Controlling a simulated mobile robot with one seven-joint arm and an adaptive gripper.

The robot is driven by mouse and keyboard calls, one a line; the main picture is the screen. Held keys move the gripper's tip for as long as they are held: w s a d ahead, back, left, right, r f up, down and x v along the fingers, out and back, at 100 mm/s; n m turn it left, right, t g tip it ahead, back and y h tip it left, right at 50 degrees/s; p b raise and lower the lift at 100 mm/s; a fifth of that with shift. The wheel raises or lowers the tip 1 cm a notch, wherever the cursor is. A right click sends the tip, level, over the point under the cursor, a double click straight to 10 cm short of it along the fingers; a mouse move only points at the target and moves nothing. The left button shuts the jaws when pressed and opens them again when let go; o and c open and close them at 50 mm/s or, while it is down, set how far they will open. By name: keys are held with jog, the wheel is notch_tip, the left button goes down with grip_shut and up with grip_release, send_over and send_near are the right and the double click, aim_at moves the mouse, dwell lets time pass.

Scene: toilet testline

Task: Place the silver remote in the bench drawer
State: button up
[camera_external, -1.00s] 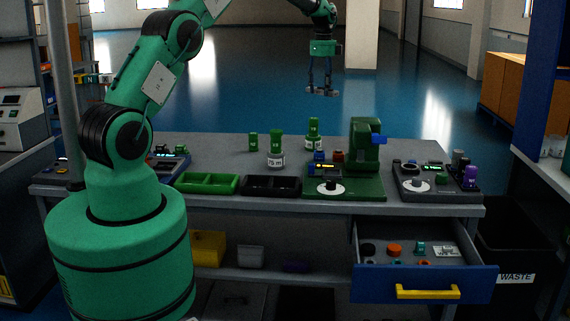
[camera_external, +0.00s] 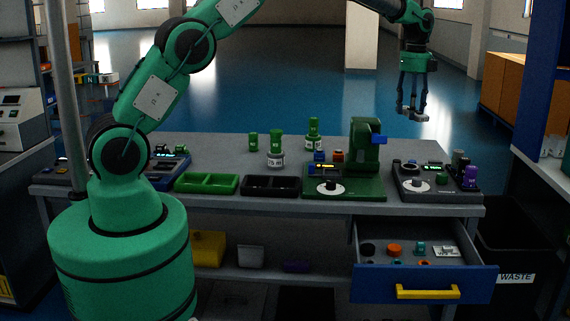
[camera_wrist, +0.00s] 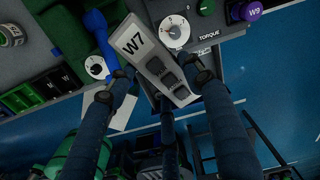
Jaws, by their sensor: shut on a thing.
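The silver remote (camera_wrist: 150,55), marked W7 with dark buttons, is held between the fingers of my gripper (camera_wrist: 165,85) in the wrist view. In the external view my gripper (camera_external: 412,106) is high above the right back part of the bench, shut on the remote (camera_external: 411,116), which is small and hard to make out there. The bench drawer (camera_external: 470,286) is pulled open at the front right, below the bench top, with a blue front and a yellow handle. My gripper is well above and behind it.
Inside the drawer lie several small items, including an orange cap (camera_external: 394,249) and a white label card (camera_external: 446,251). A green machine (camera_external: 365,150) and a grey dial unit (camera_external: 425,185) stand on the bench top. A waste bin (camera_external: 515,245) stands right of the drawer.

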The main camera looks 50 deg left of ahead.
jog(key=s+d+m, duration=0.1)
jog(key=s+d, duration=0.3)
jog(key=d, duration=0.5)
jog(key=s+d+m+b, duration=0.1)
jog(key=s+d+m, duration=0.1)
jog(key=d, duration=0.7)
jog(key=s+d+m+b, duration=0.1)
jog(key=s+d, duration=0.4)
jog(key=d, duration=0.5)
jog(key=shift+s, duration=0.35)
notch_tip(320, 180, down, 32)
jog(key=shift+w+a+r, duration=0.1)
jog(key=shift+r, duration=0.1)
jog(key=shift+f, duration=0.35)
jog(key=shift+f+b, duration=0.6)
jog(key=shift+f, duration=2.5)
jog(key=shift+f+b, duration=0.4)
jog(key=shift+f, duration=1.5)
jog(key=shift+f, duration=0.1)
